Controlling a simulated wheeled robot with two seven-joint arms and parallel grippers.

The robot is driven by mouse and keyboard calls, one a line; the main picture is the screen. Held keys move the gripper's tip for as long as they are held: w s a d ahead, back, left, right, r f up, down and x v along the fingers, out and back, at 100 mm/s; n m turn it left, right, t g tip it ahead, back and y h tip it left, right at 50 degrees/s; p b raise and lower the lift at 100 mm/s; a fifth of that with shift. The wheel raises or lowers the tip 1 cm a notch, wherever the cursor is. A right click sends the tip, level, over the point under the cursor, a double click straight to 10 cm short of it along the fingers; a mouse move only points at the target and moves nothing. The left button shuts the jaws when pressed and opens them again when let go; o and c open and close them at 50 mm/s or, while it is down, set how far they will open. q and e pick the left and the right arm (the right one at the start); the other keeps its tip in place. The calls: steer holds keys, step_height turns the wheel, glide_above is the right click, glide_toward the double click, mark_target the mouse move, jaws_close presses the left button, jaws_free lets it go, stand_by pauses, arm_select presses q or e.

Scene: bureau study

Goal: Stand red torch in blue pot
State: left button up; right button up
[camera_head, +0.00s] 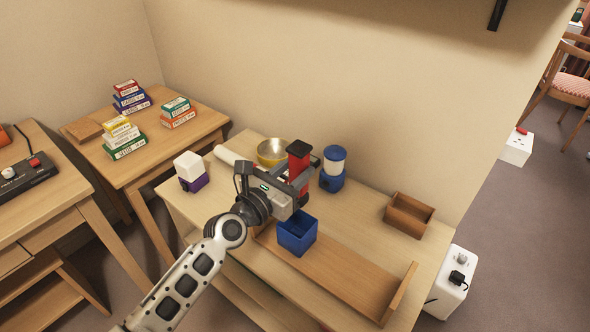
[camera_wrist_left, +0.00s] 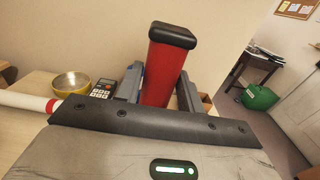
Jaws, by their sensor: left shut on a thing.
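The red torch (camera_head: 298,160) has a black cap and stands roughly upright in my left gripper (camera_head: 297,182). The gripper is shut on it. The torch also shows between the fingers in the left wrist view (camera_wrist_left: 166,72). The blue pot (camera_head: 297,234) is a square open box on the desk, below and just in front of the gripper. The torch is above and behind the pot, apart from it as far as I can see; its lower end is partly hidden by the gripper. My right gripper is not in view.
A yellow bowl (camera_head: 271,152) is behind, a purple-and-white block (camera_head: 190,171) at left. A wooden tray (camera_head: 340,275) lies along the front, and a small wooden box (camera_head: 408,215) at right.

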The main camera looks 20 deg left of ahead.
arm_select(q)
steer(key=shift+f+b, duration=3)
steer(key=shift+f, duration=0.2)
step_height(320, 180, down, 3)
steer(key=b, duration=0.3)
steer(key=shift+f, duration=0.15)
steer(key=shift+f+b, duration=0.9)
steer(key=shift+f, duration=0.05)
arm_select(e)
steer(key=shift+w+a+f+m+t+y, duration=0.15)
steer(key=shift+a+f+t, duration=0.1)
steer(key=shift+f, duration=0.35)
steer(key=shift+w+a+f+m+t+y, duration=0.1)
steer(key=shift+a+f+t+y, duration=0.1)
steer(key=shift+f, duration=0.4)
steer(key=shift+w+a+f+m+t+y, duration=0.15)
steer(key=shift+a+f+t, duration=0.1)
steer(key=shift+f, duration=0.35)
arm_select(q)
steer(key=o, duration=1.2)
steer(key=shift+c, duration=0.2)
